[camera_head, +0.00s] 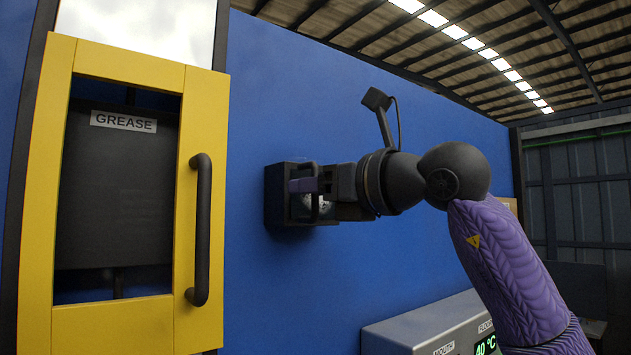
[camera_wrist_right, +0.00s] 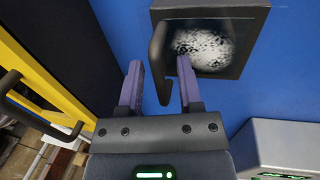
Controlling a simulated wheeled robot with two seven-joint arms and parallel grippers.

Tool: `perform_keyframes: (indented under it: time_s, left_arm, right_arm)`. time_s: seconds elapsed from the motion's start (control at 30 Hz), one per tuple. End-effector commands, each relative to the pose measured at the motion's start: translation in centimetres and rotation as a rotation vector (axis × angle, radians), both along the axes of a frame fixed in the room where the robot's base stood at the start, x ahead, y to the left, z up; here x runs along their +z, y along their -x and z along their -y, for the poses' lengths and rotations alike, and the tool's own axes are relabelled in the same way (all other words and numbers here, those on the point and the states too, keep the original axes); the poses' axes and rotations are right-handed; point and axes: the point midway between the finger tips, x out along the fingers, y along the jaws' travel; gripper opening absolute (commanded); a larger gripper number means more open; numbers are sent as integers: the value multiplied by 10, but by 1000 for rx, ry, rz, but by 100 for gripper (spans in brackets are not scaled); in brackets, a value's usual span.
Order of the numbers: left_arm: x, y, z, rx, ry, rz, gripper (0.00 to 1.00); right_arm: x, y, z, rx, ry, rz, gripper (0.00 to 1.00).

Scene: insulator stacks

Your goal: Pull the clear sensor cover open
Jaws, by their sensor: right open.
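The sensor is a dark square box (camera_head: 277,200) on the blue wall, partly hidden by my right gripper (camera_head: 312,186). In the right wrist view the box (camera_wrist_right: 243,62) has a front window, the clear cover (camera_wrist_right: 205,48), with a speckled white round face behind it. A dark curved handle (camera_wrist_right: 159,84) stands out at the cover's left side. My right gripper's two purple fingers are apart, one on each side of the handle in that view. I cannot tell whether either finger touches it. My left gripper is in neither view.
A yellow framed door (camera_head: 100,331) with a dark handle (camera_head: 203,230) and a GREASE label stands at the left. A grey box with a green display (camera_head: 420,325) sits lower right of the sensor. The blue wall around the sensor is bare.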

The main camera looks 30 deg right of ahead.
Motion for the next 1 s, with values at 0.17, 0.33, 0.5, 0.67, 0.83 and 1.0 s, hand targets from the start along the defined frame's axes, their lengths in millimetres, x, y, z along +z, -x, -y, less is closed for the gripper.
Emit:
perform_keyframes:
  time_s: [0.17,0.33,0.5,0.67,0.83,1.0]
  left_arm:
    - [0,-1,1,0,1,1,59]
    - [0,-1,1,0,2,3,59]
    - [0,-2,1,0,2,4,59]
    - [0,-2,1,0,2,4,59]
    - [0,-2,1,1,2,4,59]
    - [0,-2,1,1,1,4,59]
  right_arm:
    - [0,0,0,0,0,0,28]
    - [0,1,0,0,0,0,0]
    - [0,1,0,0,0,0,0]
    - [0,1,0,0,0,1,0]
    - [0,1,0,0,0,1,0]
    - [0,1,0,0,0,1,0]
